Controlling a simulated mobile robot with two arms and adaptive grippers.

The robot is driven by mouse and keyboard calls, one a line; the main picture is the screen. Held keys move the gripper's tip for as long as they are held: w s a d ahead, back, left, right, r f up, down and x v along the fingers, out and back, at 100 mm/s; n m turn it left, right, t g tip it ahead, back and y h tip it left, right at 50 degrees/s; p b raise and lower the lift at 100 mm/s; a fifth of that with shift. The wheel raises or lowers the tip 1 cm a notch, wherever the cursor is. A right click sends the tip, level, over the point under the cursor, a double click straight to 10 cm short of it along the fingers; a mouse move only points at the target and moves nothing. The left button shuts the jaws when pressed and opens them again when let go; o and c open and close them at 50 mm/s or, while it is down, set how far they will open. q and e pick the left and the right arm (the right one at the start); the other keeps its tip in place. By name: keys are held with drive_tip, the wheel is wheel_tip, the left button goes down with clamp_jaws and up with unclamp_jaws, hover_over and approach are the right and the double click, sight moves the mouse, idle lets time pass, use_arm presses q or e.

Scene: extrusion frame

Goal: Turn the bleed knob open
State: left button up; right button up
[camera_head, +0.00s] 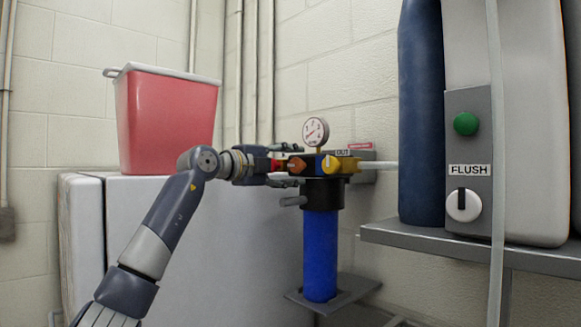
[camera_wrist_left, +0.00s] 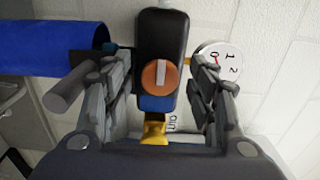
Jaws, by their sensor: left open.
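A filter assembly with a blue bowl (camera_head: 320,255) stands before the wall. Its black head carries an orange round knob (camera_head: 296,165) with a pale bar, which also shows in the left wrist view (camera_wrist_left: 162,78). No bleed label is readable on it. A yellow handle (camera_head: 331,163) is beside it, and a grey stub (camera_head: 293,201) sticks out below, also in the left wrist view (camera_wrist_left: 70,91). My left gripper (camera_head: 281,166) is open at the head's left end. In the left wrist view its fingers lie either side of the knob; contact cannot be told.
A pressure gauge (camera_head: 315,131) sits on top, close to one finger. A red bin (camera_head: 168,118) stands on a white cabinet (camera_head: 215,245) at left. At right, a grey shelf (camera_head: 440,240) holds tanks and a FLUSH knob (camera_head: 463,205) below a green button (camera_head: 465,123).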

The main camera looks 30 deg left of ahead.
use_arm(q)
drive_tip(key=shift+s, duration=0.1)
drive_tip(key=v, duration=1.2)
drive_tip(key=shift+f, duration=0.1)
